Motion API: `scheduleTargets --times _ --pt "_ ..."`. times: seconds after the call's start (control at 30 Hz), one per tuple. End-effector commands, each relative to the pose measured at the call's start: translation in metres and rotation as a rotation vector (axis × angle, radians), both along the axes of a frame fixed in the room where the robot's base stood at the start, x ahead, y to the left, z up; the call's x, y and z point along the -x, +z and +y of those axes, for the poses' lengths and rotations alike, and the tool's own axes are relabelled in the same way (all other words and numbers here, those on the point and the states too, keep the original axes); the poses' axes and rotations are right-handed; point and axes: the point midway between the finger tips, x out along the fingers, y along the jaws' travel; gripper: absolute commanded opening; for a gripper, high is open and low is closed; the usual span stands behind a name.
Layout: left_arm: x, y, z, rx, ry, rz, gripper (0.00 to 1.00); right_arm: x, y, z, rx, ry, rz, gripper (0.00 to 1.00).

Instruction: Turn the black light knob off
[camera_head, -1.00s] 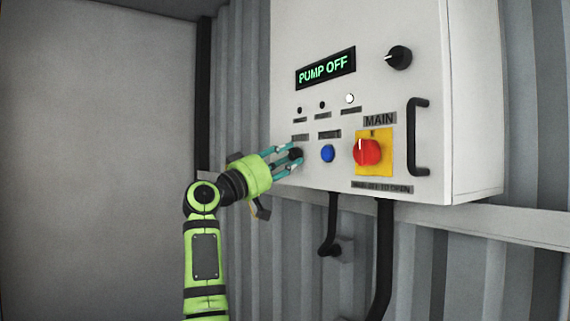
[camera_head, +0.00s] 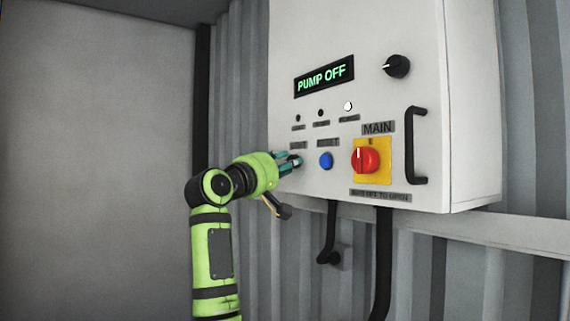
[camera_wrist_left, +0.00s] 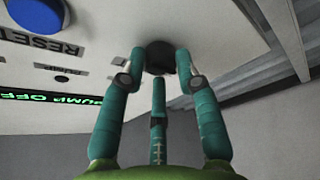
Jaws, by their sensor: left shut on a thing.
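The black light knob sits at the lower left of the white panel's front face, under a small label. In the head view my left gripper (camera_head: 290,162) is over it and hides most of it. In the left wrist view the black knob (camera_wrist_left: 160,55) shows at the top middle, between the teal fingertips of my left gripper (camera_wrist_left: 160,80). The fingers are closed in around it from several sides. Which way the knob points cannot be seen. My right gripper is not in view.
A blue button (camera_head: 326,160) is just right of the knob, also in the wrist view (camera_wrist_left: 38,12). Further right are the red main switch (camera_head: 366,159) and a black handle (camera_head: 415,146). A black selector (camera_head: 397,67) is above. The display (camera_head: 325,75) reads PUMP OFF. One white lamp (camera_head: 348,106) is lit.

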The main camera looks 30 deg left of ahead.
Motion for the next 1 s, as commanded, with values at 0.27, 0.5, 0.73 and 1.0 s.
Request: scheduleTargets --times 0.27,0.5,0.73,1.0 --pt "-0.0011 -0.0019 -0.0013 0.033 -0.003 0.020 0.00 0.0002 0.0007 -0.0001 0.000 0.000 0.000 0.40" --pt "-0.0012 -0.0023 -0.0013 0.034 -0.004 0.021 0.00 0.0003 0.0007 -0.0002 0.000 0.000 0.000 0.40" --pt "-0.0012 -0.0019 -0.0012 0.033 -0.004 0.019 0.55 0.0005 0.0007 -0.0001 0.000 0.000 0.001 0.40" --pt "0.0008 -0.0007 -0.0005 0.032 -0.002 0.015 0.55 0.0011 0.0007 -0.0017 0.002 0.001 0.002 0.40"
